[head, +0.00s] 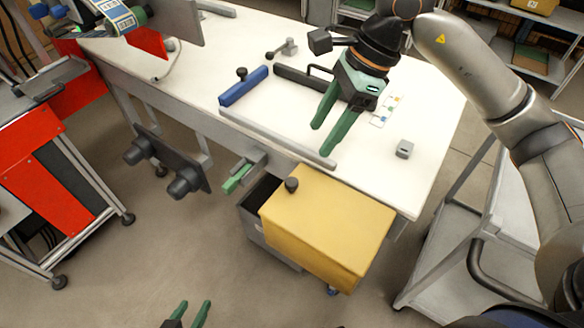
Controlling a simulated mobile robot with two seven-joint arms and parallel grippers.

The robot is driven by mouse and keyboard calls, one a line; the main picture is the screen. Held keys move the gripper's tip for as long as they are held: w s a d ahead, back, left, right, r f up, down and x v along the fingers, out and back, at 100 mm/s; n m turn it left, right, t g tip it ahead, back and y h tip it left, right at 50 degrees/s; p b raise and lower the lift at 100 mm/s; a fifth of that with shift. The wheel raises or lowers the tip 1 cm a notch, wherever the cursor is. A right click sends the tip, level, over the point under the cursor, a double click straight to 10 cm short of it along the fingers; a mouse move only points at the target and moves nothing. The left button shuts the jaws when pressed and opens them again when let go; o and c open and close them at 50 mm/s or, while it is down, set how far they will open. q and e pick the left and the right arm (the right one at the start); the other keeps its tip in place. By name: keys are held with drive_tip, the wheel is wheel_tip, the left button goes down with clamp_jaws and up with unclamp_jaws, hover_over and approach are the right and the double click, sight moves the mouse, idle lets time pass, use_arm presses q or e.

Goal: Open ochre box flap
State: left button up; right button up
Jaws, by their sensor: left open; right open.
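The ochre box (330,225) stands at the front edge of the white table, its top a broad flat ochre panel. A dark round knob (291,185) sits near the panel's back left corner. A dark grey bin (262,236) shows at its left, with a dark inside. I cannot tell where the flap's hinge is. My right gripper (322,140) is open and empty above the table, behind the box and apart from it. My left gripper (195,306) is open at the bottom edge, left of the box; only its green fingertips show clearly.
A grey cart (425,270) stands right; floor left of the box is clear.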

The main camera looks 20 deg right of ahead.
sight(293, 181)
drive_tip(key=b+x, duration=0.1)
drive_tip(key=x, duration=1.1)
drive_tip(key=shift+s+a, duration=0.1)
clamp_jaws()
idle(1.0)
